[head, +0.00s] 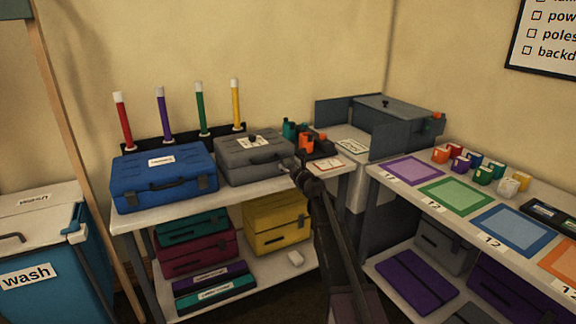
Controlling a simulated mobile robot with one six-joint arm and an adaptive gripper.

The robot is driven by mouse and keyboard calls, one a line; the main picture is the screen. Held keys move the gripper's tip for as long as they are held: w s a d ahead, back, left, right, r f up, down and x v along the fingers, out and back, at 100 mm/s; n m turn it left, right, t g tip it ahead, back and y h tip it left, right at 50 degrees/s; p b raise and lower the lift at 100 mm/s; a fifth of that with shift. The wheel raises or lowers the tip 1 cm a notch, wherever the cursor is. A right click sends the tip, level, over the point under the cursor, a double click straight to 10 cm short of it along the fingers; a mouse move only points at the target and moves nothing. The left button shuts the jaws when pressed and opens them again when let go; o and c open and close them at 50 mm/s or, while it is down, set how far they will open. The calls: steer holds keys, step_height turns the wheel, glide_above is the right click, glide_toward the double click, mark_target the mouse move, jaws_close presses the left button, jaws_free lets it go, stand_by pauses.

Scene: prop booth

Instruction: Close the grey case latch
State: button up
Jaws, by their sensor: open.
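The grey case (250,148) lies flat with its lid down on the left bench, a label and a small dark knob-like item on top. Its front faces me. The latch is too small to make out clearly; the front right corner is partly covered by my gripper. My gripper (290,163) is at that corner, at about the height of the case's front. It looks empty and open. I cannot tell whether it touches the case.
A blue case (165,178) stands close on the left. Orange and green items (305,140) and a red-edged card (326,163) lie to the right. Coloured tubes (162,114) rise behind. A shelf below holds a yellow case (276,224). Another bench with coloured mats (452,194) stands right.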

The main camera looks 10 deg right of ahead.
steer(key=shift+w+a, duration=0.1)
steer(key=shift+w, duration=0.35)
steer(key=c, duration=1.1)
steer(key=shift+c, duration=0.2)
steer(key=shift+w+a+r+g+p, duration=0.15)
steer(key=shift+r+g+p, duration=0.2)
steer(key=shift+p, duration=0.6)
steer(key=shift+w+r+g+h+p, duration=0.15)
steer(key=shift+w+g+h+p, duration=0.2)
steer(key=shift+g+p, duration=0.75)
steer(key=shift+p, duration=0.65)
